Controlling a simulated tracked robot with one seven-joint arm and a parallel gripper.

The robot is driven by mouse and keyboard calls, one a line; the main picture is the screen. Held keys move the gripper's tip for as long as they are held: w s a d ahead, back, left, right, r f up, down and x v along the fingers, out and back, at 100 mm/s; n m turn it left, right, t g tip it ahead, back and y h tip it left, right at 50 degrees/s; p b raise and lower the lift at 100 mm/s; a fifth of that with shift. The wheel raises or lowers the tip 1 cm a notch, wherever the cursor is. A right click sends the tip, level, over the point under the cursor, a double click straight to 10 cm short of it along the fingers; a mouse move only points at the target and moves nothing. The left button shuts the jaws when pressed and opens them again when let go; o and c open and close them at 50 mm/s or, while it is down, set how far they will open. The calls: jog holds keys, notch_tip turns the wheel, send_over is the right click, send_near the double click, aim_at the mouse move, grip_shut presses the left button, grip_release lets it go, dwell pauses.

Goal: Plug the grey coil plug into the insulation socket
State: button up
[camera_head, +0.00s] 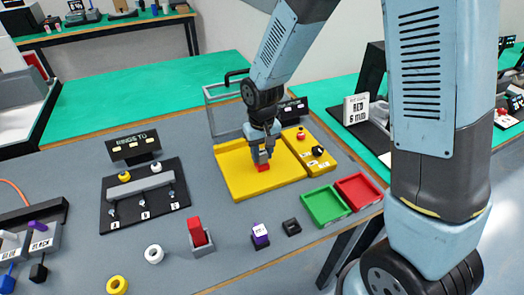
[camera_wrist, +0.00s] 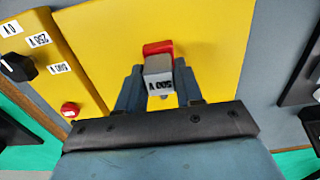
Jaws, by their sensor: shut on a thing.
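My gripper (camera_head: 262,155) is low over the flat yellow plate (camera_head: 235,182). In the wrist view my gripper (camera_wrist: 159,92) is shut on a small grey block (camera_wrist: 158,68) with a red end (camera_wrist: 158,47). Beside the plate is a yellow panel (camera_head: 310,163) with a black knob (camera_head: 317,151), a red button (camera_head: 300,134) and voltage labels. I cannot identify the insulation socket for certain.
Green (camera_head: 325,206) and red (camera_head: 357,191) trays lie right of the plate. A red block in a grey holder (camera_head: 203,248), a purple block (camera_head: 260,236) and loose rings stand in front. A black rack (camera_head: 172,203) is on the left. A clear-framed stand (camera_head: 214,118) rises behind.

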aim_at(262, 151)
jog(key=shift+f, duration=0.25)
jog(key=o, duration=1.1)
notch_tip(262, 151, up, 14)
jog(key=shift+f, duration=0.15)
